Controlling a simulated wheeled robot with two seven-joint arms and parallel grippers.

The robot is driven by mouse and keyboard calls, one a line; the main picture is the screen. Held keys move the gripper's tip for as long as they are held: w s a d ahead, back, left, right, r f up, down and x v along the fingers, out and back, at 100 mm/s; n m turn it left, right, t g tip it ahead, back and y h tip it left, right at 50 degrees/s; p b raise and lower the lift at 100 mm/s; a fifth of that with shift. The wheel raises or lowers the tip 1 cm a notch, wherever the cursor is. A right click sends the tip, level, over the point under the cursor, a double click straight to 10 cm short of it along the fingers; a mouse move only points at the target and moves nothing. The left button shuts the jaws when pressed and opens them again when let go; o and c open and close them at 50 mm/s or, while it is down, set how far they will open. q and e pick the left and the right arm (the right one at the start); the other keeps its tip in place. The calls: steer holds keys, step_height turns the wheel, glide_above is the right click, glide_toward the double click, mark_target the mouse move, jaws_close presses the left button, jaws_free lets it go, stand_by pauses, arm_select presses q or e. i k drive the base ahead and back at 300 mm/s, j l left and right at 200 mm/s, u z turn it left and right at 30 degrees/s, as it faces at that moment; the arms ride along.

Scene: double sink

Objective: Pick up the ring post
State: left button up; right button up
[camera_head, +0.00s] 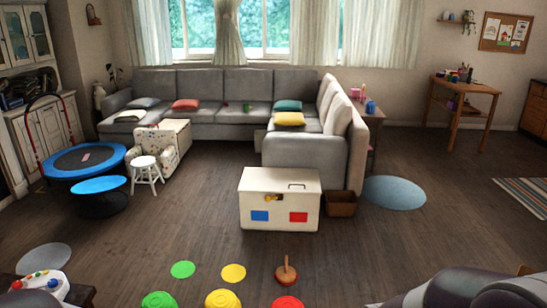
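The ring post (286,270) is a small brown wooden peg on a round base. It stands upright on the wooden floor in the lower middle of the head view, with no rings visible on it. Neither of my grippers is in view. Grey rounded parts at the bottom right look like my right arm, and its gripper does not show. Nothing hides the ring post.
Green (183,269), yellow (233,272) and red (288,302) discs lie around the post. A white chest (280,185) stands behind it. A toy console (40,284) is at bottom left. The floor between post and chest is clear.

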mark_target(285, 274)
steer(key=i+l+z, duration=0.6)
steer(key=i+z, duration=0.8)
steer(key=i+u, duration=0.25)
steer(key=i, duration=0.25)
steer(key=i+u, duration=0.25)
steer(key=i, duration=0.3)
steer(key=i+l+u, duration=0.25)
steer(key=i, duration=0.25)
steer(key=i+l+u, duration=0.25)
steer(key=i, duration=0.2)
steer(key=i+u, duration=1)
steer(key=i+l+u, duration=0.35)
steer(key=u, duration=0.15)
